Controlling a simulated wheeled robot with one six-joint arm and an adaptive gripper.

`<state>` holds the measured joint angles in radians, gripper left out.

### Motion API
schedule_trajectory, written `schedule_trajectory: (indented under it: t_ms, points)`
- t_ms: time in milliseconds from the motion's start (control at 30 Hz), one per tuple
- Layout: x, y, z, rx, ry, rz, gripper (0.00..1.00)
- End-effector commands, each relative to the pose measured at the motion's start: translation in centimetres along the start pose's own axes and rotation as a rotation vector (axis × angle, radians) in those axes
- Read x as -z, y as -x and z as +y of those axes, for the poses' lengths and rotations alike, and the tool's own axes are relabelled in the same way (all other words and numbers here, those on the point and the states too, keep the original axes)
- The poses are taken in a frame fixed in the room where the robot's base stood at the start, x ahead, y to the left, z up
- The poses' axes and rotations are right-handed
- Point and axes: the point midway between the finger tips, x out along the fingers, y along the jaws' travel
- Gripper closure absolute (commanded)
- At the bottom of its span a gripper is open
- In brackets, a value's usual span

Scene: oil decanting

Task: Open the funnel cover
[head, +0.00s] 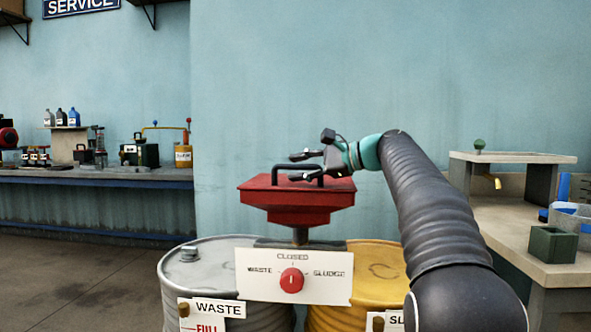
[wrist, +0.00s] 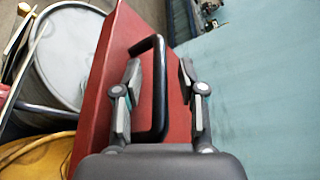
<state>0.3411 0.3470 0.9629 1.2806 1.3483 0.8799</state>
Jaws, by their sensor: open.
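The red funnel (head: 300,214) stands above two drums, with its flat red cover (head: 262,184) lying shut on top. A black bar handle (head: 276,171) rises from the cover. My gripper (head: 297,166) is open beside the handle, its fingers pointing left over the cover. In the wrist view the black handle (wrist: 160,95) runs between the two fingers of my gripper (wrist: 158,75), with gaps on both sides. The red cover (wrist: 112,50) fills the area behind it. I cannot tell whether a finger touches the handle.
A grey waste drum (head: 200,265) and a yellow sludge drum (head: 370,270) stand below the funnel. A white panel (head: 320,288) with a red knob (head: 291,280) is in front, its pointer upright. A bench with a green box (head: 552,244) is on the right; another bench (head: 100,176) is at left.

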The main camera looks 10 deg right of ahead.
Motion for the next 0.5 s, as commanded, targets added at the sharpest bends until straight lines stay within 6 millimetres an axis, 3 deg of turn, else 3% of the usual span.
schedule_trajectory:
  t_ms: [400, 500]
  points:
    - [-0.07, -0.84, -0.02, 0.000, 0.001, 0.000, 0.60]
    - [-0.08, -0.83, -0.02, 0.000, 0.001, 0.000, 0.82]
